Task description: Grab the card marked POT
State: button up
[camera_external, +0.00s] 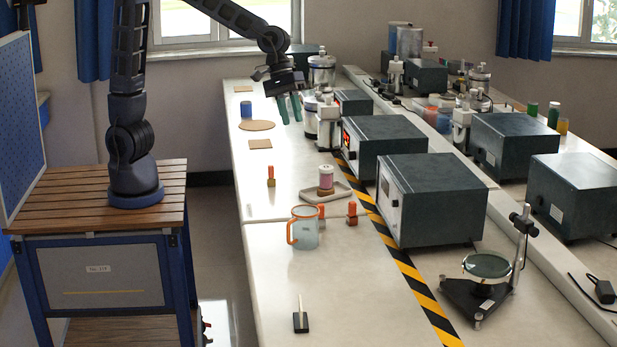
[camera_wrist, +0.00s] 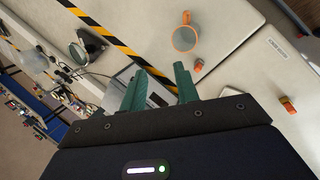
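No card with readable POT lettering shows in either view. Small orange pieces stand on the white bench: one at the left (camera_external: 270,176), one beside the mug (camera_external: 321,211), one near the striped tape (camera_external: 352,213). Two orange pieces also show in the wrist view, one near the mug (camera_wrist: 198,65) and one farther right (camera_wrist: 288,105). Whether any bears a card or lettering is too small to tell. My gripper (camera_external: 290,108), with green fingers, is raised above the far part of the bench. Its fingers are apart and empty in the wrist view (camera_wrist: 160,72).
A pale mug with orange rim (camera_external: 305,232) stands on the bench (camera_external: 270,290), near a tray with a pink spool (camera_external: 326,180). A black block with a stick (camera_external: 300,321) is at the front. Dark instrument boxes (camera_external: 430,200) line the right, beyond striped tape (camera_external: 405,268).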

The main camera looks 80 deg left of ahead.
jog(key=w+d+f+n, duration=0.2)
jog(key=d+f, duration=0.3)
jog(key=d, duration=0.5)
jog(key=n+g, duration=0.2)
jog(key=n, duration=0.4)
send_near(300, 302)
jog(key=shift+h, duration=0.4)
jog(key=x, duration=1.1)
jog(key=shift+w+a+f, duration=0.1)
jog(key=shift+a, duration=0.25)
grip_shut()
